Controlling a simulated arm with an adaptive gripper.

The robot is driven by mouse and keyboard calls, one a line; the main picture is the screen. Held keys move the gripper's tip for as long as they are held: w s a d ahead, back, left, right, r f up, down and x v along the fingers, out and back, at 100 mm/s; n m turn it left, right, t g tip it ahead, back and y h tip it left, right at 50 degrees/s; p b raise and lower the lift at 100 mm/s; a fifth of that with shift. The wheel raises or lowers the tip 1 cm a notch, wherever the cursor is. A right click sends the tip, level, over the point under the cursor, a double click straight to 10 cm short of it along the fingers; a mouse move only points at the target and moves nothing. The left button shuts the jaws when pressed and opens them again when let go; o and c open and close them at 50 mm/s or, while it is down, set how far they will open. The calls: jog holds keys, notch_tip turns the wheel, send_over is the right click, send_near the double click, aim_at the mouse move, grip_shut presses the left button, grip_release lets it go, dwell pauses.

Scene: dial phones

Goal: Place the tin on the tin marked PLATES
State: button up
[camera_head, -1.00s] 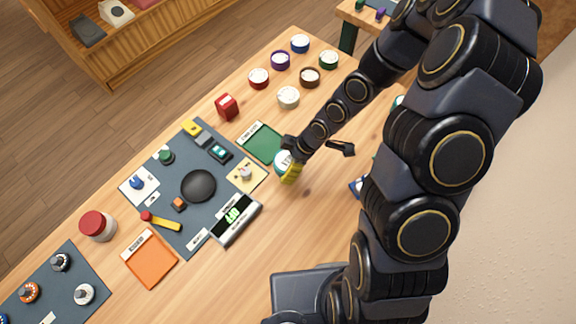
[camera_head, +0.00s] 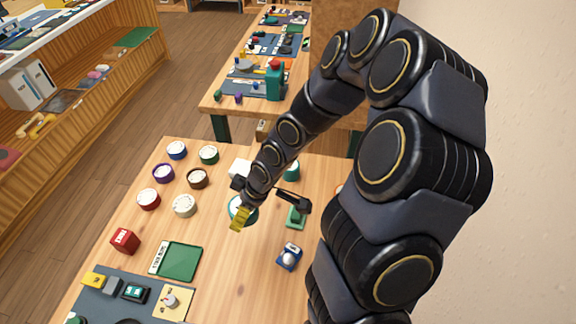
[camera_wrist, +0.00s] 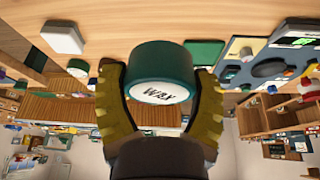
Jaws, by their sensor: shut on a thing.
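My gripper (camera_head: 241,216) is shut on a dark teal tin (camera_head: 250,212), above the wooden table. In the wrist view the tin (camera_wrist: 161,72) sits between my gripper's (camera_wrist: 160,85) two yellow fingers, its white face reading WAX. In the head view, several tins with white tops stand to the left: blue (camera_head: 177,150), green (camera_head: 208,155), purple (camera_head: 163,173), brown (camera_head: 197,179), red (camera_head: 148,199) and cream (camera_head: 184,206). Their labels are too small to read, so I cannot tell which is marked PLATES.
A green tray (camera_head: 181,262) and red box (camera_head: 125,241) lie nearer. A white block (camera_head: 240,168) and a teal object (camera_head: 291,171) are near my arm. A green stand (camera_head: 296,216) and blue item (camera_head: 289,257) are to its right. Bare table lies between tray and blue item.

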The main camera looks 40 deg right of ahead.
jog(key=d+r+m+h, duration=0.1)
jog(key=d+m, duration=0.2)
jog(key=d, duration=0.1)
jog(key=d+r+m+h, duration=0.1)
jog(key=d+r+m, duration=0.1)
jog(key=d, duration=0.3)
jog(key=d+r+m+h, duration=0.1)
jog(key=d+m, duration=0.3)
jog(key=shift+w+d+r+t, duration=0.2)
jog(key=shift+d+r+t, duration=0.15)
jog(key=shift+d+t, duration=0.05)
jog(key=w+d+f, duration=0.3)
jog(key=w, duration=0.4)
jog(key=shift+d+f, duration=0.35)
jog(key=shift+d, duration=0.05)
jog(key=w+f, duration=0.1)
jog(key=w+d+f, duration=0.1)
jog(key=f, duration=0.1)
jog(key=w+d+f, duration=0.1)
jog(key=shift+w+f, duration=0.3)
jog(key=shift+f, duration=0.05)
jog(key=shift+w+d+f, duration=0.3)
jog(key=shift+w+f, duration=0.15)
jog(key=shift+f, duration=1.75)
jog(key=o, duration=1.1)
jog(key=shift+f, duration=0.1)
jog(key=shift+o, duration=0.2)
